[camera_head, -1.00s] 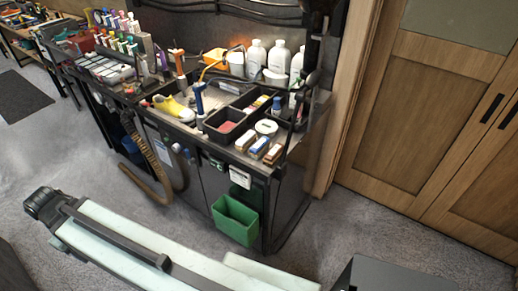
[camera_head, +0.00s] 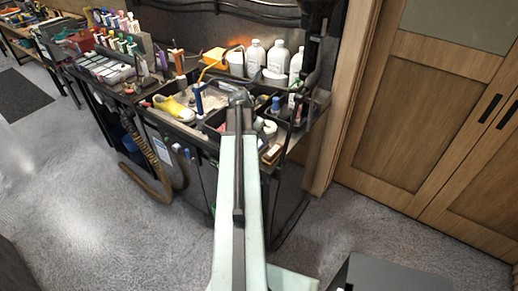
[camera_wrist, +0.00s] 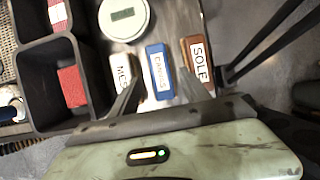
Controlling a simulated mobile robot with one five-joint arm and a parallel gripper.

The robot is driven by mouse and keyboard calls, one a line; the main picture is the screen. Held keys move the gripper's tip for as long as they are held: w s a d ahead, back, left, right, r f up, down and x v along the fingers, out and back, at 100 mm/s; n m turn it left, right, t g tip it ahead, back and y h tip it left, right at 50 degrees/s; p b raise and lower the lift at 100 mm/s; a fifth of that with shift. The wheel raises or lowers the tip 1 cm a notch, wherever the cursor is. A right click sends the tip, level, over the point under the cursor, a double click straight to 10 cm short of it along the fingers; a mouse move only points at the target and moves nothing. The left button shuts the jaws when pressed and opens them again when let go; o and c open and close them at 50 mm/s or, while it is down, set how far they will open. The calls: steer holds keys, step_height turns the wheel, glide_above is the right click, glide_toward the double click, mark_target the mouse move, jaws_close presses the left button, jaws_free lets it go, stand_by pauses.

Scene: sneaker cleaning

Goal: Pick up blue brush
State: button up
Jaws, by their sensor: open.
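The blue brush (camera_wrist: 158,72) lies on the bench top in the wrist view, with a white label on its upper face. It is the middle one of three brushes in a row. A brush with a white label (camera_wrist: 120,70) lies to its left and a brown brush marked SOLE (camera_wrist: 197,58) to its right. My gripper (camera_wrist: 160,80) is open and empty, with its two fingers in view on either side of the blue brush. I cannot tell its height above the bench. In the head view my arm hides the blue brush.
In the head view, white bottles (camera_head: 277,58) and a yellow shoe (camera_head: 174,107) stand on the bench (camera_head: 138,103).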

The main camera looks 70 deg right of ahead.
mark_target(259, 143)
steer(key=b+x, duration=0.6)
steer(key=x, duration=0.2)
steer(key=shift+w+b, duration=0.1)
steer(key=shift+b, duration=0.3)
steer(key=shift+r, duration=0.15)
steer(key=shift+f, duration=0.25)
jaws_close()
